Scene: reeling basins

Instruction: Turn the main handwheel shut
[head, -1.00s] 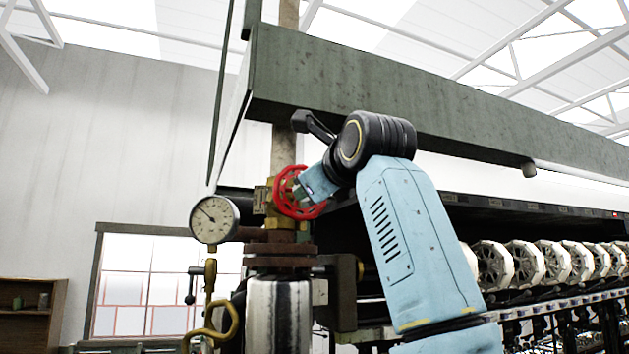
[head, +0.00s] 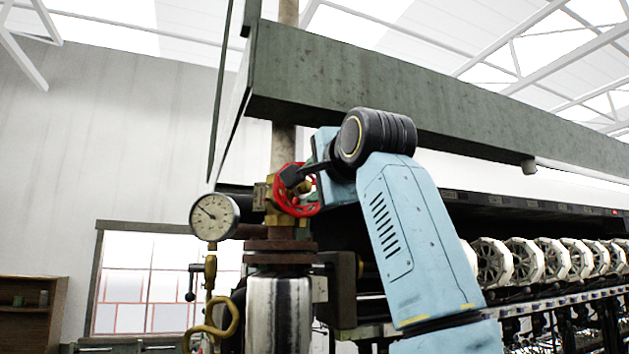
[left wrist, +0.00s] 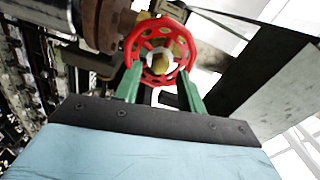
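The red main handwheel (head: 293,190) sits on a brass valve on the upright pipe. My right gripper is not in view.
A pressure gauge (head: 214,217) stands close left of the valve, with a curled brass pipe (head: 222,322) below. A long green-grey beam (head: 400,95) runs above my arm. White reels (head: 493,262) line the machine at right.

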